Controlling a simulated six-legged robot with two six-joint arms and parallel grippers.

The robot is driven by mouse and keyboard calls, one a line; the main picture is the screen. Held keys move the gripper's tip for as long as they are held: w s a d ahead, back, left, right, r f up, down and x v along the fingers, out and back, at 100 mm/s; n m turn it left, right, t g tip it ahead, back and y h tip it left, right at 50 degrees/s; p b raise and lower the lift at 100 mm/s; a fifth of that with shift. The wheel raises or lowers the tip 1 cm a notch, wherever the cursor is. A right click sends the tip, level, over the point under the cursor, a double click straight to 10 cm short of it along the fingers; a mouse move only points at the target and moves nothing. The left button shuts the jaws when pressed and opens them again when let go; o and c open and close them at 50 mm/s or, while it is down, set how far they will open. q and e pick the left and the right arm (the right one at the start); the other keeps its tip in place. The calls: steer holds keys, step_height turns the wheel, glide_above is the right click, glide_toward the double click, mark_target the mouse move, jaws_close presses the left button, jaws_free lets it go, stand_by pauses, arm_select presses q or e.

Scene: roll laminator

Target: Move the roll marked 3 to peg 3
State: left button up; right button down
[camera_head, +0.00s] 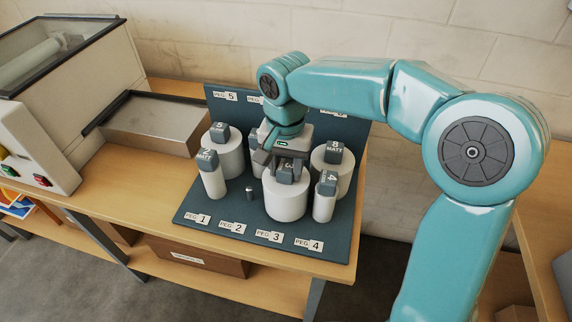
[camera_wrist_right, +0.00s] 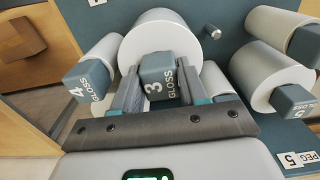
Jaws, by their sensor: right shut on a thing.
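The roll marked 3 (camera_head: 287,200) is a wide white roll with a dark grey top block, upright just behind the PEG 3 label (camera_head: 269,236). It also shows in the right wrist view (camera_wrist_right: 160,38), where its block reads "3 GLOSS" (camera_wrist_right: 160,82). My right gripper (camera_head: 288,170) comes down from above, its two fingers (camera_wrist_right: 160,88) shut on that block. Peg 3 itself is hidden; I cannot tell whether the roll's bottom touches the board. My left gripper is not in view.
Roll 4 (camera_head: 324,203) stands close on the right, with roll 8 (camera_head: 333,168) behind it. A bare peg (camera_head: 249,193) stands on the left behind the PEG 2 label (camera_head: 233,228). Rolls 2 (camera_head: 213,182) and 5 (camera_head: 223,155) are further left. The laminator (camera_head: 90,85) stands far left.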

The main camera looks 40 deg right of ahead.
steer(key=shift+a+f, duration=0.15)
steer(key=shift+f, duration=0.05)
steer(key=c, duration=0.5)
jaws_free()
steer(key=shift+f, duration=0.1)
step_height(320, 180, up, 6)
steer(key=p, duration=0.5)
steer(key=shift+s, duration=0.1)
